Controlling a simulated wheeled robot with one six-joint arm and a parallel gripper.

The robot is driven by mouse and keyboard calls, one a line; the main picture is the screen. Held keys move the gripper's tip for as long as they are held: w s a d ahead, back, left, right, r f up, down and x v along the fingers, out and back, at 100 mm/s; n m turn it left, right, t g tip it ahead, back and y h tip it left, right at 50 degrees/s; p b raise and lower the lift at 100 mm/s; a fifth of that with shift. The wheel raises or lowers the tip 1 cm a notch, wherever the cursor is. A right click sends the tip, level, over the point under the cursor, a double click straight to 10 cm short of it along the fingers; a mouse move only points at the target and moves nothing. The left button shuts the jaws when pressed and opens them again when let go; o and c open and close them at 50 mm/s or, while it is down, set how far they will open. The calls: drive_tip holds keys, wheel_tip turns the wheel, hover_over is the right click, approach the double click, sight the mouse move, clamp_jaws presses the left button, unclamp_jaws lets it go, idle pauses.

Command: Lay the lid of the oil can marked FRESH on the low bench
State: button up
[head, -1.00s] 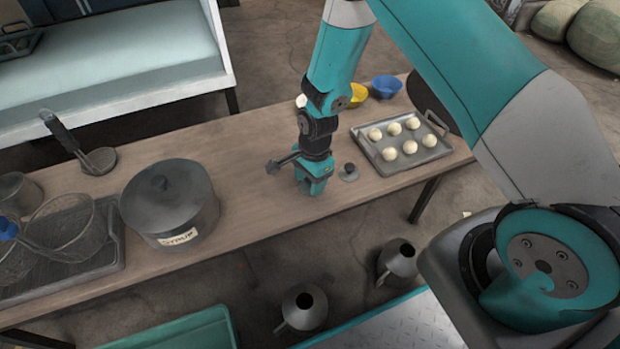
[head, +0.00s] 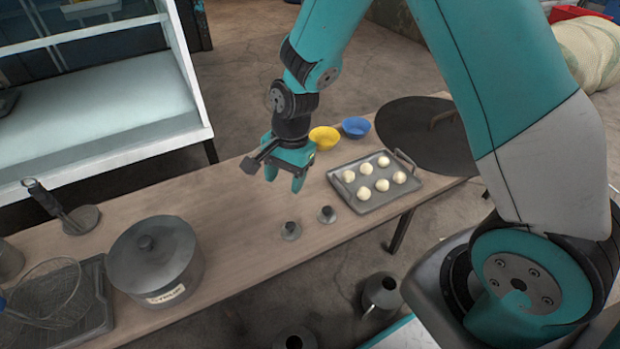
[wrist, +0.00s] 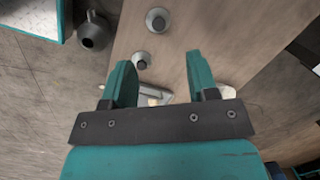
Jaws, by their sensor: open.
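Two small grey lids with dark knobs stand upright on the wooden low bench (head: 245,235): a left lid (head: 291,230) and a right lid (head: 327,214). Both lids also show in the wrist view, one at the top (wrist: 158,20) and one nearer the fingers (wrist: 141,61). My gripper (head: 285,178) is open and empty above the bench, behind the lids and apart from them. An open grey can (head: 380,294) stands on the floor in front of the bench, and another can (head: 295,340) is cut off at the bottom edge. No FRESH marking is readable.
A tray of buns (head: 398,188), a yellow bowl (head: 324,138), a blue bowl (head: 356,126) and a large round dark lid (head: 400,130) are toward the bench's right end. A pot marked SYRUP (head: 155,262) stands left. The bench middle left of the small lids is clear.

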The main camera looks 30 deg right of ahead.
drive_tip(key=s+a+r+n+y, duration=0.1)
drive_tip(key=s+a+r+n, duration=0.1)
drive_tip(key=s+r+n, duration=0.7)
drive_tip(key=s+a+r+n+y, duration=0.1)
drive_tip(key=s+r+n, duration=0.8)
drive_tip(key=s+r, duration=0.3)
drive_tip(key=shift+a, duration=0.4)
wheel_tip(320, 180, up, 34)
drive_tip(key=p, duration=3.3)
drive_tip(key=shift+f+p, duration=0.15)
drive_tip(key=shift+p, duration=0.2)
